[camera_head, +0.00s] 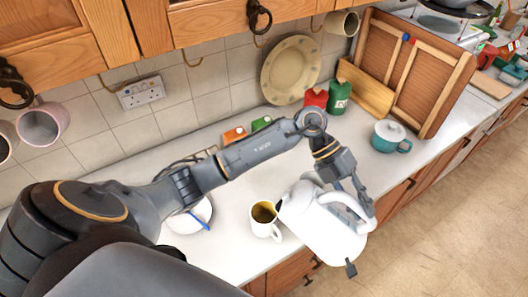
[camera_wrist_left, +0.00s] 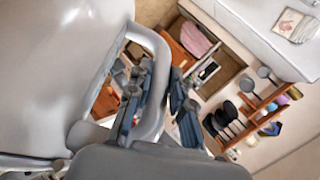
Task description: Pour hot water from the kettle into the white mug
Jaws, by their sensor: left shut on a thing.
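The white kettle (camera_head: 318,228) is tilted in the head view, its spout end toward the left. My left gripper (camera_head: 357,192) is shut on its handle. In the left wrist view the kettle's pale body (camera_wrist_left: 60,60) fills the left side, and my left gripper (camera_wrist_left: 160,105) closes around the handle (camera_wrist_left: 150,45). The white mug (camera_head: 263,229) stands upright on the counter just left of the spout, its inside yellow-brown. I cannot tell whether water is flowing or how full the mug is. My right gripper is in neither view.
The pale counter (camera_head: 237,190) has a white plate (camera_head: 188,217) with a blue item left of the mug. A teal pot (camera_head: 390,137), red and green canisters (camera_head: 338,97) and a wooden rack (camera_head: 410,75) stand farther back. The counter's front edge is close to the kettle.

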